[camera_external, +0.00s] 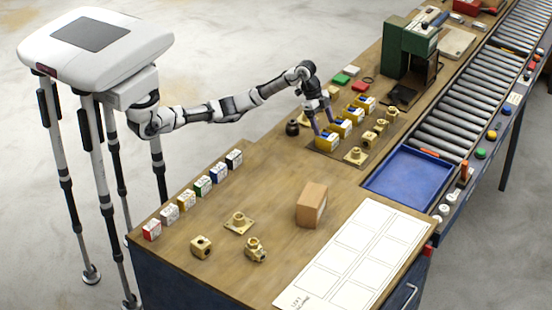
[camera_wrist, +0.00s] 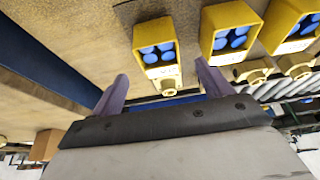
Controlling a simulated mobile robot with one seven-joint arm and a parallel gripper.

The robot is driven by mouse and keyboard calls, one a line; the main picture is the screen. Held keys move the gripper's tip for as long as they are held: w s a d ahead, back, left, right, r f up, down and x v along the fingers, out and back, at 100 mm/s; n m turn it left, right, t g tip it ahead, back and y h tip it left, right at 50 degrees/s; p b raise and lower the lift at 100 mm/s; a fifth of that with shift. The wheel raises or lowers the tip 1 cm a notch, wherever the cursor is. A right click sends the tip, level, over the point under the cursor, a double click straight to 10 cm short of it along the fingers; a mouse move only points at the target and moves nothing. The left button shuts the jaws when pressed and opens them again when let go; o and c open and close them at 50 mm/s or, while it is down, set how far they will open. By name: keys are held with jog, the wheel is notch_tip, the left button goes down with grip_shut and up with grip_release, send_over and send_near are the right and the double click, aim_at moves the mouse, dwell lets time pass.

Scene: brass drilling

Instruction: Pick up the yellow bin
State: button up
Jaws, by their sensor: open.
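Several yellow bins with blue pieces inside stand in a row on the workbench. The nearest yellow bin (camera_external: 327,142) is at the front left end of the row. In the wrist view a yellow bin (camera_wrist: 140,62) lies just beyond and between my fingers, with other yellow bins to its right (camera_wrist: 208,42). My gripper (camera_external: 323,125) is above and beside the nearest bin, its purple fingers pointing down. In the wrist view my gripper (camera_wrist: 162,82) is open, with nothing held between its fingertips. Whether a finger touches the bin cannot be told.
Brass fittings (camera_external: 356,156) stand right of the bins, and a dark round object (camera_external: 292,128) stands left. A green machine (camera_external: 408,48) is behind. A blue tray (camera_external: 408,178), a cardboard box (camera_external: 312,204) and small labelled boxes (camera_external: 202,186) are nearer. Bare bench lies between.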

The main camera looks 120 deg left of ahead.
aim_at(328, 135)
jog(key=p+x, duration=0.1)
jog(key=x, duration=0.4)
jog(key=shift+w+f, duration=0.25)
jog(key=shift+c, duration=0.5)
jog(key=c, duration=0.9)
jog(key=shift+c, duration=0.5)
jog(key=shift+r, duration=0.15)
